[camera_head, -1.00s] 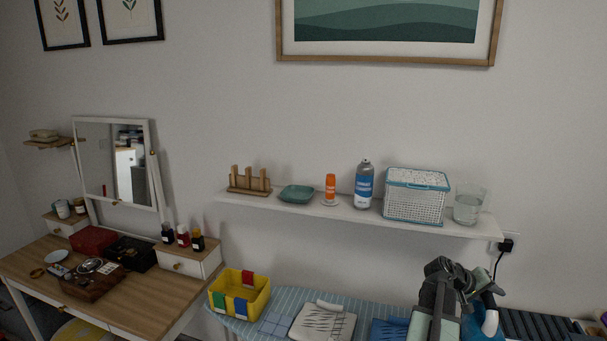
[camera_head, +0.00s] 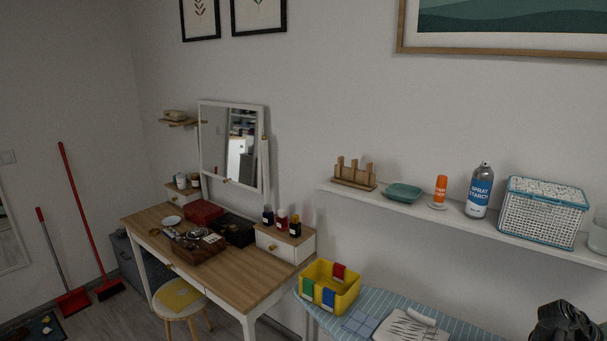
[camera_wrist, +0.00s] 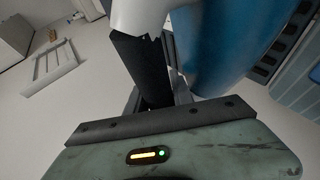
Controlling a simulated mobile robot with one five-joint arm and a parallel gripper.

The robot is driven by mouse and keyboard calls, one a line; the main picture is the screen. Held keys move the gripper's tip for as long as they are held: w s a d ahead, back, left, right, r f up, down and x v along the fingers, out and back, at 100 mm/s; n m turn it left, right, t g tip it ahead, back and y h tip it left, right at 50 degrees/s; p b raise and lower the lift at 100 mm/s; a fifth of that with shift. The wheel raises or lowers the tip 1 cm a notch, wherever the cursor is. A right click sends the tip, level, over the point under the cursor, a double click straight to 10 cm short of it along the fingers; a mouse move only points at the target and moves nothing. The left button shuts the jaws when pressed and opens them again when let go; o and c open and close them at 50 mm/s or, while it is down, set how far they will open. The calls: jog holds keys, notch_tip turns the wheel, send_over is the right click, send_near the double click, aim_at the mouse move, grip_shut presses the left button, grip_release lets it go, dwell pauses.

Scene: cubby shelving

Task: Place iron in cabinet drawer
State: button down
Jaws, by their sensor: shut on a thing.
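My gripper (camera_head: 563,326) shows only in part at the lower right corner of the head view. In the wrist view its dark finger (camera_wrist: 142,72) lies against the white part of the iron, and it is shut on it. The blue body of the iron (camera_wrist: 225,45) fills the upper middle of the wrist view; the rest of it is out of frame. The iron does not show in the head view. A small white drawer (camera_head: 280,247) with a knob sits on the wooden desk. I cannot tell which drawer the task means.
The striped ironing board (camera_head: 390,309) holds a yellow bin (camera_head: 329,287) and a folded cloth. A wall shelf (camera_head: 425,211) carries a spray can (camera_head: 479,190) and a basket (camera_head: 543,212). The desk (camera_head: 232,273) has a stool (camera_head: 183,301) before it.

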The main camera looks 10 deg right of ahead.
notch_tip(320, 180, up, 5)
jog(key=p, duration=0.4)
notch_tip(320, 180, down, 6)
jog(key=b, duration=0.6)
jog(key=shift+f, duration=0.2)
notch_tip(320, 180, up, 8)
jog(key=p, duration=0.7)
notch_tip(320, 180, down, 8)
jog(key=b, duration=0.7)
notch_tip(320, 180, up, 7)
jog(key=p, duration=0.7)
notch_tip(320, 180, down, 7)
jog(key=b, duration=0.7)
jog(key=shift+r+p, duration=3.75)
jog(key=shift+r, duration=0.25)
notch_tip(320, 180, down, 8)
jog(key=b, duration=0.8)
jog(key=shift+r, duration=0.1)
